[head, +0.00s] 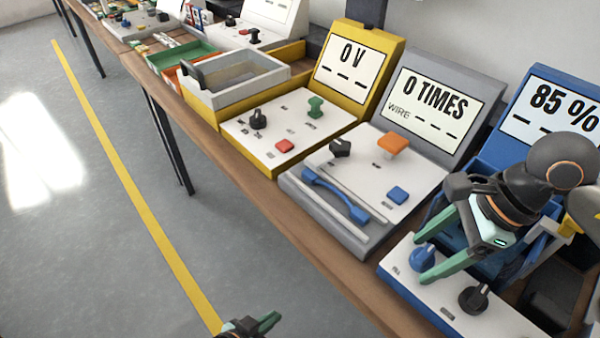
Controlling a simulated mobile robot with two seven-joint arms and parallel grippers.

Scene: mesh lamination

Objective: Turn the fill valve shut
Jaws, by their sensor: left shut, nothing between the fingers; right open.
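The fill valve is most likely the blue knob (422,257) on the white front panel of the blue station, with a small label beside it. My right gripper (428,256) is open, its two green fingers reaching from the right to either side of the blue knob. Whether the fingers touch the knob I cannot tell. The blue station's screen (553,110) reads 85 %. My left gripper (262,325) is shut and empty at the bottom edge, mostly cut off, over the floor in front of the bench.
A black knob (473,299) sits right of the blue one on the same panel. The grey station (330,222) with a blue handle and the yellow station (262,166) stand to the left on the wooden bench (285,222). My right arm hides part of the blue station.

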